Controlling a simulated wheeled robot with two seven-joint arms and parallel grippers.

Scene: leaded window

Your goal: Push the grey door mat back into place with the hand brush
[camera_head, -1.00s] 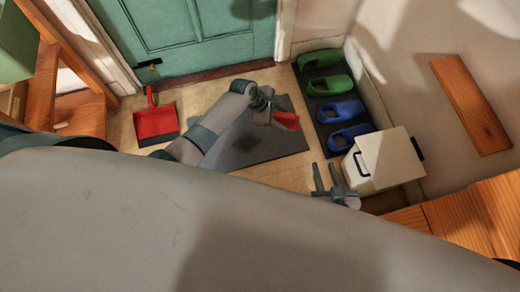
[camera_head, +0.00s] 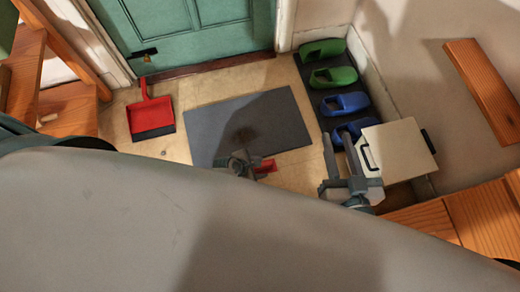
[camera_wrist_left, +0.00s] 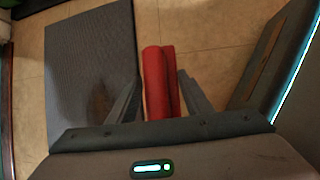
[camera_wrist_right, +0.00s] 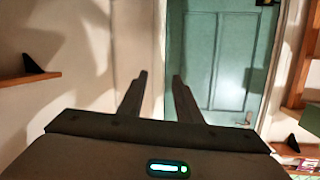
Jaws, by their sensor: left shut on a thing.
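The grey door mat (camera_head: 270,115) lies on the tiled floor before the green door, slightly skewed to it, with a dark patch near its front edge. It also shows at the left of the left wrist view (camera_wrist_left: 88,50). My left gripper (camera_head: 250,165) is over the mat's front edge, shut on the red hand brush (camera_head: 266,166). In the left wrist view the brush's red body (camera_wrist_left: 158,75) lies between the fingers; its bristles are hidden. My right gripper (camera_head: 338,152) is open and empty beside the white box, and its fingers are apart in the right wrist view (camera_wrist_right: 160,90).
A red dustpan (camera_head: 150,112) lies left of the mat. A dark tray (camera_head: 312,95) with green and blue clogs runs along its right side. A white box (camera_head: 398,150) stands at the front right. A wooden bench (camera_head: 68,110) is at the left. Tiles between dustpan and mat are bare.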

